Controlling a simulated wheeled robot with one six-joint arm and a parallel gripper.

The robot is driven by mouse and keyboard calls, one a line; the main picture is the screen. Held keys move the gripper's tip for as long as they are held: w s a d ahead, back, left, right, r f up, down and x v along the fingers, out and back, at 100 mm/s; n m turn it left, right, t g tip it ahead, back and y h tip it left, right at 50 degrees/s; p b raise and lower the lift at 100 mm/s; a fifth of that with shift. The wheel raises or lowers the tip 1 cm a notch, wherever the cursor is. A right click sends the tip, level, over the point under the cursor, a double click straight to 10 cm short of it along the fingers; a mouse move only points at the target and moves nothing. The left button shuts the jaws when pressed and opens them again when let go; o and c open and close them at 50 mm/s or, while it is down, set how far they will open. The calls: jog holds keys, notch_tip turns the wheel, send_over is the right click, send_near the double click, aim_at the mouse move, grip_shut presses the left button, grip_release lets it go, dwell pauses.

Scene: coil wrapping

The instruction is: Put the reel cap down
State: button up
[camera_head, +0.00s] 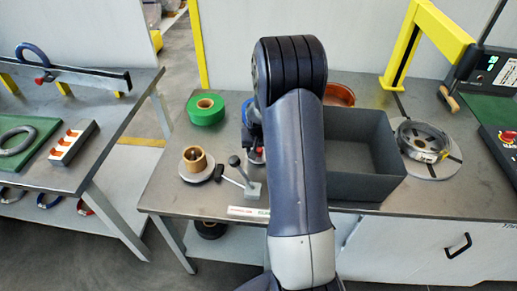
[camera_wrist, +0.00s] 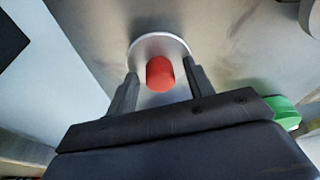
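The reel cap (camera_wrist: 151,47), a pale metal disc with a red knob (camera_wrist: 160,73), shows in the wrist view and appears to lie on the grey metal tabletop. My gripper (camera_wrist: 162,72) is around the knob, one finger on each side. A gap shows between each finger and the knob, so the gripper looks open. The near part of the disc is hidden by the fingers and gripper body. In the head view my arm hides most of this spot; a small red part (camera_head: 258,151) shows at its left edge.
On the bench (camera_head: 222,183) are a green tape roll (camera_head: 206,109), a brown core on a round base (camera_head: 195,160), a lever device (camera_head: 245,181) and a dark grey bin (camera_head: 366,187). A metal ring (camera_head: 423,141) lies right of the bin. Bare tabletop shows at front left.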

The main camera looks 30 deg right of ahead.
aim_at(259, 162)
jog(key=v, duration=1.2)
jog(key=shift+r, duration=0.2)
